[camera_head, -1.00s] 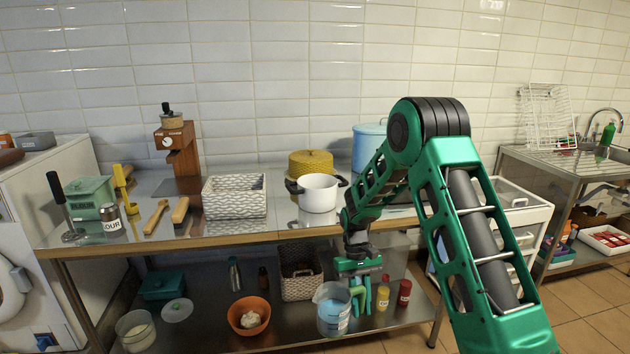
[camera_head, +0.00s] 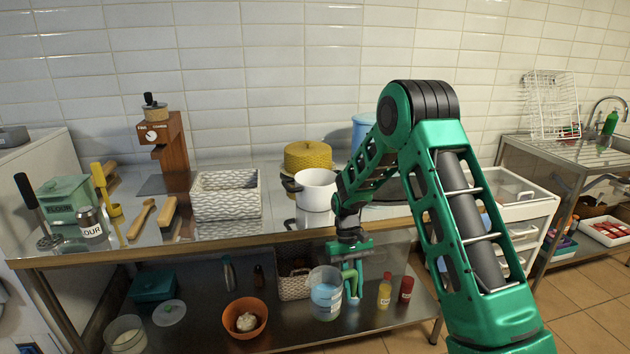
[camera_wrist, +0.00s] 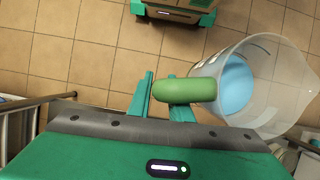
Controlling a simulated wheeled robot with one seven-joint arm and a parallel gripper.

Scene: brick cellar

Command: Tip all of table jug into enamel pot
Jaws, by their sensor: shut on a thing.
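The table jug (camera_head: 325,296) is a clear jug with light blue contents and a green handle. My gripper (camera_head: 350,274) is shut on its handle, and the jug hangs roughly upright in front of the lower shelf, below the worktop edge. In the wrist view the jug (camera_wrist: 262,88) is to the right, with blue liquid inside, and the gripper's fingers (camera_wrist: 160,97) are on the green handle. The enamel pot (camera_head: 315,190) is white with dark handles and stands on the steel worktop near its front edge, above the jug and partly behind my arm.
The worktop (camera_head: 285,232) juts out above the jug. On the lower shelf are an orange bowl (camera_head: 245,318), a yellow bottle (camera_head: 384,292) and a red bottle (camera_head: 406,290).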

